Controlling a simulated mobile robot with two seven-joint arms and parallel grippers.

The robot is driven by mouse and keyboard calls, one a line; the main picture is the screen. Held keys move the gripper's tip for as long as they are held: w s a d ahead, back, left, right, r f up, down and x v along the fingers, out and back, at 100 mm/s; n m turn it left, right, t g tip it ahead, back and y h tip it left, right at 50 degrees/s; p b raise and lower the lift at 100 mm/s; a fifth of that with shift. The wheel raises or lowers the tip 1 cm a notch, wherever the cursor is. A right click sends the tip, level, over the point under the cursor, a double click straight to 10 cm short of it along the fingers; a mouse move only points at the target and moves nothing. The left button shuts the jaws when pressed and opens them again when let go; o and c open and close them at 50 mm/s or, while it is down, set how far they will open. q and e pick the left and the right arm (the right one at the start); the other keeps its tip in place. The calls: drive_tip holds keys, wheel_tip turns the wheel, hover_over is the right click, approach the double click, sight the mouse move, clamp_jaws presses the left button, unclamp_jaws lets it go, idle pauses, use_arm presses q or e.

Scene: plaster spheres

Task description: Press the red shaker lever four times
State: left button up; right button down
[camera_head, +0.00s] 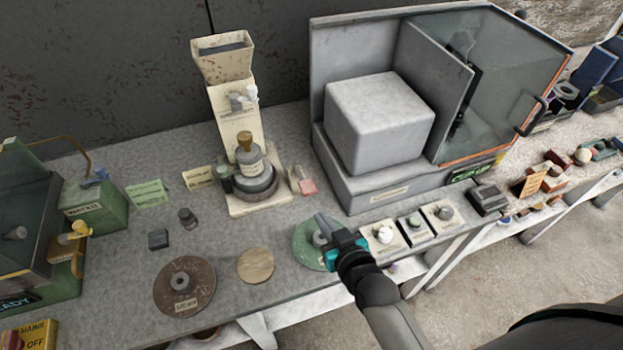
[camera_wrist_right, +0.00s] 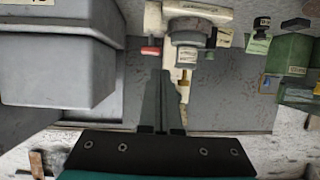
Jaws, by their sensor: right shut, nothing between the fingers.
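The red shaker lever (camera_head: 307,186) is a small red tab at the right side of the base of the cream shaker stand (camera_head: 237,120). In the right wrist view the lever (camera_wrist_right: 151,51) shows as a red tip left of the stand (camera_wrist_right: 200,22). My right gripper (camera_head: 322,222) is shut and empty. It is in front of the lever and a little to its right, apart from it, over the green disc (camera_head: 306,244). Its fingers (camera_wrist_right: 161,85) point toward the stand in the wrist view. My left gripper is not in view.
A large grey cabinet (camera_head: 338,172) with a pale block stands right of the lever. Small switch boxes (camera_head: 414,226) line the front edge. A brown disc (camera_head: 184,286) and a round wooden disc (camera_head: 255,265) lie at front left. A green machine stands far left.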

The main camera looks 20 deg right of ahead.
drive_tip(key=shift+m+t+h, duration=0.3)
drive_tip(key=shift+t, duration=0.5)
drive_tip(key=r, duration=0.1)
drive_tip(key=w+r, duration=0.1)
drive_tip(key=r, duration=0.1)
drive_tip(key=d+r, duration=0.1)
drive_tip(key=shift+w+r+p, duration=0.15)
drive_tip(key=shift+p, duration=0.15)
drive_tip(key=shift+w, duration=0.1)
drive_tip(key=b, duration=0.7)
hover_over(311, 193)
wheel_tip(311, 193, down, 3)
drive_tip(key=shift+r, duration=0.1)
drive_tip(key=shift+f+b, duration=1.85)
drive_tip(key=shift+b, duration=0.3)
